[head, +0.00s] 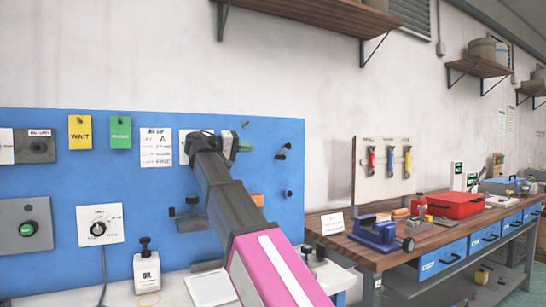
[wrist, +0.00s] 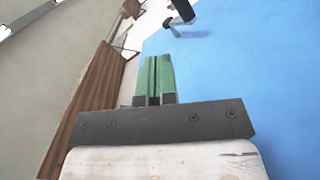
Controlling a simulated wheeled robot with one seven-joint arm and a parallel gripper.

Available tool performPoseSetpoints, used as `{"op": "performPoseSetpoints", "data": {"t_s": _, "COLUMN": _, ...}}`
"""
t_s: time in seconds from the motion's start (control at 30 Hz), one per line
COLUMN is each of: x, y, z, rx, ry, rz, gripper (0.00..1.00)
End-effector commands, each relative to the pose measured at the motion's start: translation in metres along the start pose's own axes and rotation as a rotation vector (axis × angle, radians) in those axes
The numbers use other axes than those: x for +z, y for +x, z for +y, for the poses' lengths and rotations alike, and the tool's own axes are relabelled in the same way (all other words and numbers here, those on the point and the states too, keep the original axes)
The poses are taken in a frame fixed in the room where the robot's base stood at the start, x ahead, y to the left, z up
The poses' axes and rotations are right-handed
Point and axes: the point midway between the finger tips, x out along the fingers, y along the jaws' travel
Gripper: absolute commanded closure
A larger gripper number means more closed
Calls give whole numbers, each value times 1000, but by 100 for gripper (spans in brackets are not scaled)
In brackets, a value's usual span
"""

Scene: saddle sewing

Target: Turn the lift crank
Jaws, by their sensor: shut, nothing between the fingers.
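My gripper (head: 245,146) is in front of the upper right part of the blue board, with its green fingers pointing right. In the wrist view my gripper (wrist: 153,72) has its green fingers together and nothing between them. A dark fitting with a round knob (wrist: 180,14), possibly the lift crank, stands out from the board beyond the fingertips, apart from them. In the head view a dark knobbed fitting (head: 283,151) is on the board right of my gripper; I cannot tell for sure that it is the crank. My arm hides part of the board.
The blue board (head: 100,190) also carries a green-button box (head: 28,228), a dial box (head: 97,225) and tags. A white bottle (head: 147,270) stands below. A wooden workbench (head: 400,258) with a blue vise (head: 375,233) and red case (head: 455,205) is at right.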

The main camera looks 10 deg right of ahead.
Motion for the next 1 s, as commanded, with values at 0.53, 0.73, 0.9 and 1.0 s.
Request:
{"op": "performPoseSetpoints", "data": {"t_s": 0.53, "x": -2, "y": -18, "z": 7, "rx": -260, "ry": -469, "rz": -20, "gripper": 100}}
{"op": "performPoseSetpoints", "data": {"t_s": 0.73, "x": 1, "y": 12, "z": 0, "rx": -258, "ry": -467, "rz": -22, "gripper": 100}}
{"op": "performPoseSetpoints", "data": {"t_s": 0.9, "x": 3, "y": 43, "z": -8, "rx": -257, "ry": -465, "rz": -21, "gripper": 100}}
{"op": "performPoseSetpoints", "data": {"t_s": 1.0, "x": 5, "y": 60, "z": -12, "rx": -257, "ry": -465, "rz": -21, "gripper": 100}}
